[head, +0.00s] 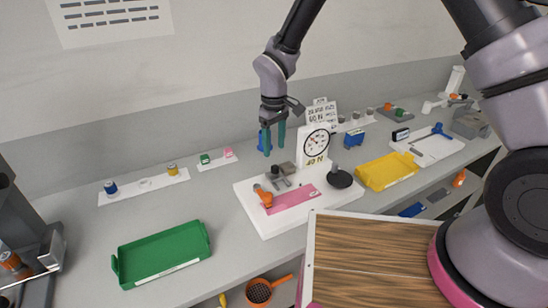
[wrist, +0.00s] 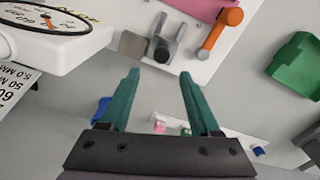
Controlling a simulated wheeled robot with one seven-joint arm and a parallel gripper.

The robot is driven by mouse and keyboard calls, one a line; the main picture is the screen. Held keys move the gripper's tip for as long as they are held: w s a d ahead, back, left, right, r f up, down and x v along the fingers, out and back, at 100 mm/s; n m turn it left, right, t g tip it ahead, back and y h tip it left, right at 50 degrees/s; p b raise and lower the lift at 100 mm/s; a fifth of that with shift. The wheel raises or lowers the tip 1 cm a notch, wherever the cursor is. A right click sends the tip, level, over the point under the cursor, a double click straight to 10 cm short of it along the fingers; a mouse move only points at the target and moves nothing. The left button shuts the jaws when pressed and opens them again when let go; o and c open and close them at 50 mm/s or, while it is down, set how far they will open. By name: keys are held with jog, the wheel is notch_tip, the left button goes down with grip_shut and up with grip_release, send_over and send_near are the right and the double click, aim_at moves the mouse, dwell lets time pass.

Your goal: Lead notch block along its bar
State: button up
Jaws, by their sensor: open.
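A white board (head: 267,222) on the grey bench carries a small group of grey blocks (head: 283,169). The wrist view shows a pale grey block (wrist: 132,45) and, beside it, a darker grey piece (wrist: 161,50) with a short bar (wrist: 180,34). I cannot tell for certain which piece is the notch block. An orange lever (head: 263,196) stands beside this group and shows in the wrist view (wrist: 221,34). My gripper (head: 273,148) is open and empty above the board's back edge; in the wrist view its fingertips (wrist: 159,74) show just short of the grey pieces.
The board also holds a pink strip (head: 294,197), a white dial panel (head: 315,145) and a black knob (head: 340,179). A green tray (head: 163,253) lies left, a yellow tray (head: 388,170) right. A wood-topped box (head: 375,240) stands in front. Bench between green tray and board is clear.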

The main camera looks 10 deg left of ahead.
jog(key=shift+r, duration=2.05)
jog(key=w+d+r+m+t+y, duration=0.2)
jog(key=d+r+m, duration=0.5)
jog(key=d+r, duration=1.4)
jog(key=s+d+r+m+t, duration=0.5)
jog(key=s+d+r+m, duration=0.3)
jog(key=s+d+r, duration=0.3)
jog(key=s+d, duration=0.4)
jog(key=shift+r, duration=0.2)
